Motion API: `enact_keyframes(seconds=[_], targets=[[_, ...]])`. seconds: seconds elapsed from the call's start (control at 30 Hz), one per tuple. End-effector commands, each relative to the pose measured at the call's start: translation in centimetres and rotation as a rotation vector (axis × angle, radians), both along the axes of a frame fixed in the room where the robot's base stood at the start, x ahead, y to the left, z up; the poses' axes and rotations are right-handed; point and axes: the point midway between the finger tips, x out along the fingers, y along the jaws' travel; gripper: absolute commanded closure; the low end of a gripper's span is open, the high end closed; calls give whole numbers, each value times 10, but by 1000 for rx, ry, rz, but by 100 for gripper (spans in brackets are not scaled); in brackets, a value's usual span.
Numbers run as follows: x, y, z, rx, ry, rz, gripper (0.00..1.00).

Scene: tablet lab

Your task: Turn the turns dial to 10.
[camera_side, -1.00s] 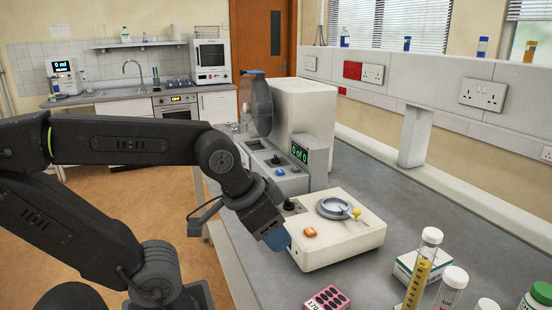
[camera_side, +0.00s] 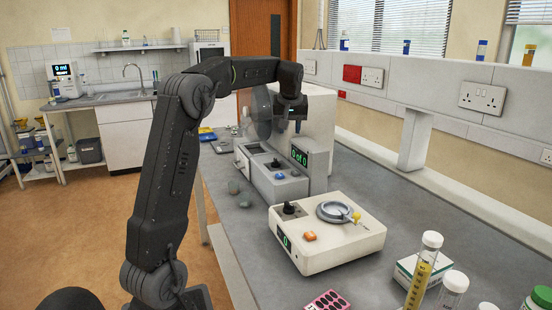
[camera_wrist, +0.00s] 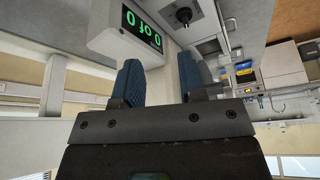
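My gripper (camera_side: 291,126) is raised above the grey-and-white drum machine (camera_side: 268,183), in front of its white housing. In the wrist view my gripper (camera_wrist: 160,64) is open, with an empty gap between its two blue-padded fingers. A black dial (camera_side: 275,163) sits on top of the machine's grey part, below and apart from my gripper. This dial also shows in the wrist view (camera_wrist: 184,14), beyond the fingertips. The machine's green display (camera_side: 299,156) reads "0 of 0", and it also shows in the wrist view (camera_wrist: 141,29). No label on the dial is legible.
A cream box (camera_side: 340,249) stands nearer the camera, with its own black knob (camera_side: 289,208), orange button (camera_side: 310,236) and display (camera_side: 284,241). A blue button (camera_side: 279,175) is near the dial. Tubes (camera_side: 422,272) and cartons stand at front right. Grey worktop lies clear at right.

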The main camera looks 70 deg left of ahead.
Motion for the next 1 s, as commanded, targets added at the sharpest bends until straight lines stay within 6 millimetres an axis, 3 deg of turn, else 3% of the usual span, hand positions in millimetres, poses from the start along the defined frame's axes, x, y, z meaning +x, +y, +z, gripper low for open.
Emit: enact_keyframes(seconds=[0.03, 0.1, 0.2, 0.47, 0.8, 1.0], targets=[[-1, 24, -7, -3, 4, 55, 63], [-3, 46, -12, -3, 4, 108, 63], [-6, 64, -17, -2, 6, 153, 63], [-5, 78, -38, -4, 7, 169, 63], [2, 102, -103, -5, 7, 166, 63], [5, 114, -131, -5, 6, 166, 63]])
